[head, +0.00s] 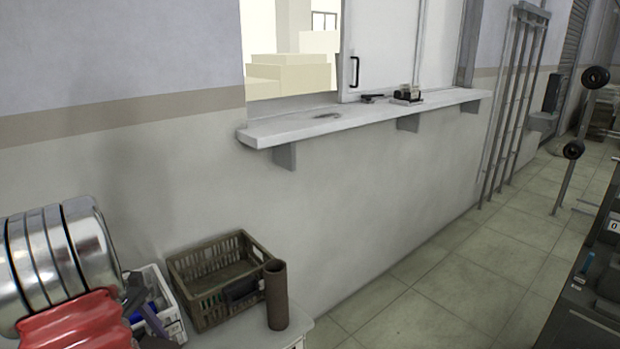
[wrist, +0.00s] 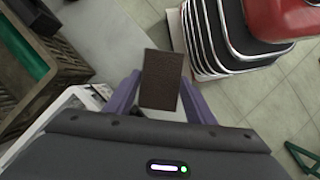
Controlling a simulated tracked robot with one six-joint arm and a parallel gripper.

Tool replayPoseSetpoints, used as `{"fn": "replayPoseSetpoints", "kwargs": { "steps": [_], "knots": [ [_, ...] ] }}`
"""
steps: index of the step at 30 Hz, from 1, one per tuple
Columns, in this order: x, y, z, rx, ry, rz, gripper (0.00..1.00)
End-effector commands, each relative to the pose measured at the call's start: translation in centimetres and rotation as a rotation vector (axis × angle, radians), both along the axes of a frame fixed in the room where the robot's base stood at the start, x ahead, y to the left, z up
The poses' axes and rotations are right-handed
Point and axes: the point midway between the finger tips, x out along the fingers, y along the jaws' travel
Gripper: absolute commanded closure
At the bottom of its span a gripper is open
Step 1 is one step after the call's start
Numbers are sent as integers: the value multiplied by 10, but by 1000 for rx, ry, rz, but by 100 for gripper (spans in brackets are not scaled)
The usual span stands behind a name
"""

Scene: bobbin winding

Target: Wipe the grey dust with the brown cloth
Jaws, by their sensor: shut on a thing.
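My gripper (wrist: 161,84) is shut on the brown cloth (wrist: 160,70), a dark, roughly rectangular piece between the two purple fingers in the wrist view. The cloth is seen from above, and its underside is hidden. The grey dust (head: 327,115) is a small smudge on the left part of the white ledge (head: 270,131) below the service window in the head view. My gripper is away from the ledge, near the stacked stools.
A black stapler-like item (head: 373,98) and a small dark device (head: 407,95) sit farther right on the ledge. A slatted crate (head: 205,315), a white box (head: 168,318) and a brown tube (head: 277,295) stand at front. Red-topped chrome stools (wrist: 262,25) are stacked close by.

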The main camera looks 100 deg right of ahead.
Motion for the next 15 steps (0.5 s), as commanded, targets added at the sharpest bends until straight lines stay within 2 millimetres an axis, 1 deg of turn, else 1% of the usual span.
{"fn": "replayPoseSetpoints", "kwargs": {
  "steps": [1,5,6,8,9,11,12,15],
  "knots": [
    [19,6,2,-1,-1,-17,69],
    [63,24,6,1,0,-69,69],
    [77,31,8,0,0,-80,69],
    [98,42,10,1,0,-95,69],
    [112,50,11,0,0,-103,69],
    [132,64,13,1,0,-111,69],
    [146,73,14,1,1,-114,69],
    [178,99,16,1,1,-115,69]
  ]
}}
